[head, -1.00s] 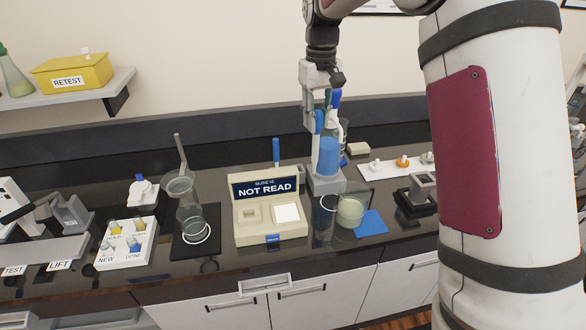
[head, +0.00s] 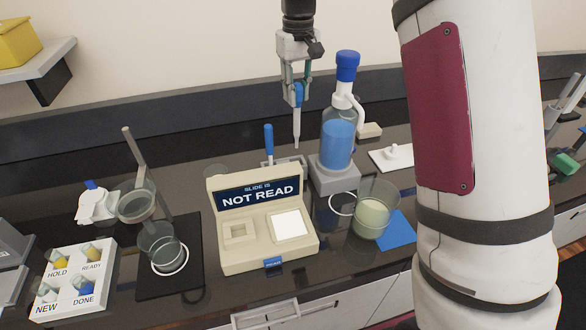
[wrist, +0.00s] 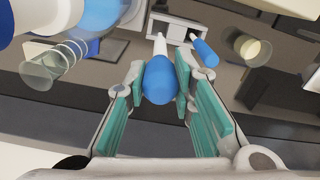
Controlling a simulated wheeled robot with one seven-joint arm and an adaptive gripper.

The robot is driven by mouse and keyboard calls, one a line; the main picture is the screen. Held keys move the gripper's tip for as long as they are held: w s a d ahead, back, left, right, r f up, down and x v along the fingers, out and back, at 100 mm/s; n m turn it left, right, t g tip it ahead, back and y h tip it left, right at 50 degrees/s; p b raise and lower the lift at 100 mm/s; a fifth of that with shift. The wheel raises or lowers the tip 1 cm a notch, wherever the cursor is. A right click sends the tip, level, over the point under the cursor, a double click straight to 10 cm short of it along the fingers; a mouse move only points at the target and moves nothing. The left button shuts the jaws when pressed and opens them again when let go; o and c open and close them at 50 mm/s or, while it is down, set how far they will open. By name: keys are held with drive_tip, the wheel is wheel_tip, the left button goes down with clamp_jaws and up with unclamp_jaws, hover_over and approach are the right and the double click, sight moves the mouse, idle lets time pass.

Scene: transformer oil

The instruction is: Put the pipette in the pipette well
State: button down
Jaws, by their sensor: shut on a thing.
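My gripper (head: 297,88) is shut on the blue bulb of the pipette (head: 297,122). The pipette hangs upright with its pale tip pointing down. In the wrist view the blue bulb (wrist: 158,82) sits between the green-padded fingers of my gripper (wrist: 158,90). A grey rack (head: 292,162) stands behind the reader box and looks like the pipette well. It holds a blue-handled tool (head: 268,142) at its left side. In the head view the tip ends just above the rack. The rack (wrist: 178,28) lies beyond the tip in the wrist view; its openings are not clear.
A blue-capped dispenser bottle (head: 338,140) stands close right of the pipette. The slide reader (head: 225,255) is in front of the rack. A beaker of pale liquid (head: 372,215) stands right of the reader. A glass funnel stand (head: 140,205) and a vial tray (head: 55,305) are left.

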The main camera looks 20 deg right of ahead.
drive_tip(key=p, duration=0.1)
hover_over(297, 136)
drive_tip(key=f, duration=0.5)
drive_tip(key=shift+w+d, duration=0.1)
drive_tip(key=shift+w, duration=0.2)
drive_tip(key=shift+w+f+p, duration=0.1)
drive_tip(key=shift+f+p, duration=0.6)
drive_tip(key=shift+f, duration=1.95)
drive_tip(key=c, duration=1.4)
unclamp_jaws()
drive_tip(key=shift+o, duration=0.2)
